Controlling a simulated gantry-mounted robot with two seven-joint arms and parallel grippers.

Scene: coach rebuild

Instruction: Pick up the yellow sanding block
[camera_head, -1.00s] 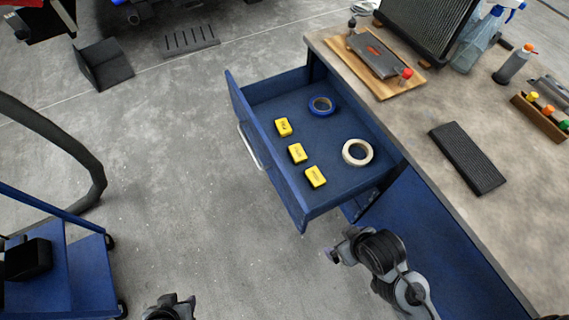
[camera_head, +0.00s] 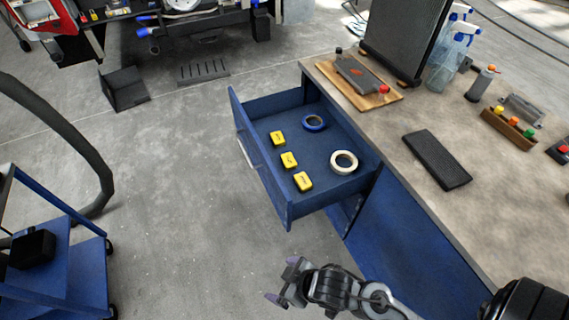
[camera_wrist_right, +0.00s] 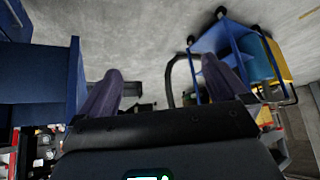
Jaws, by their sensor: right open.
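Three yellow blocks lie in a row in the open blue drawer (camera_head: 240,122): a far one (camera_head: 277,138), a middle one (camera_head: 289,160) and a near one (camera_head: 303,181). They look alike, with dark print on top that is too small to read. My right gripper (camera_head: 284,283) is open and empty, in front of the drawer's near end and apart from the blocks. Its two fingers (camera_wrist_right: 163,72) stand wide apart in the right wrist view, with no block between them. My left gripper is out of view.
A blue tape roll (camera_head: 314,122) and a cream tape roll (camera_head: 344,162) share the drawer. The workbench (camera_head: 440,220) on the right carries a dark pad (camera_head: 437,159) and bottles. A blue cart (camera_head: 60,270) stands at left. The floor between is open.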

